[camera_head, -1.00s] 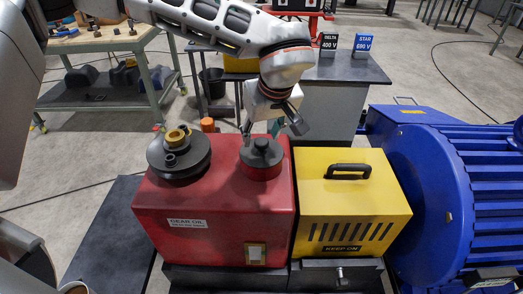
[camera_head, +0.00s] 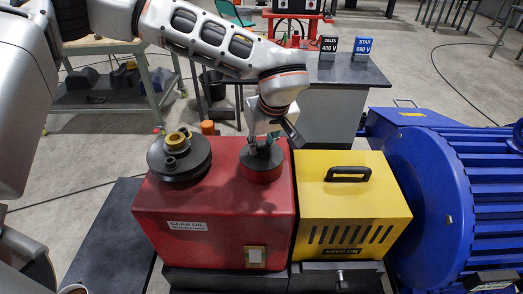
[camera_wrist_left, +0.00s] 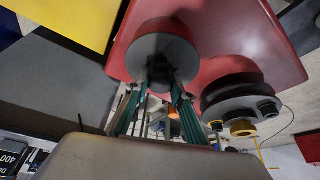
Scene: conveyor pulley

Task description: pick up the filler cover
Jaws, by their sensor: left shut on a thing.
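The filler cover (camera_head: 252,161) is a dark grey disc with a small knob. It sits on the round red neck (camera_head: 262,176) on top of the red gear oil box (camera_head: 228,218). My left gripper (camera_head: 262,146) reaches down from above and is shut on the cover's knob. In the left wrist view the cover (camera_wrist_left: 150,48) shows as a grey disc, with the fingers of my left gripper (camera_wrist_left: 159,84) on both sides of its dark knob. I cannot see any gap between cover and neck.
A black stepped pulley with a brass part (camera_head: 178,155) lies on the box's left side. A yellow guard with a black handle (camera_head: 352,207) stands close on the right, then a large blue motor (camera_head: 425,195). A grey table with signs (camera_head: 345,80) is behind.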

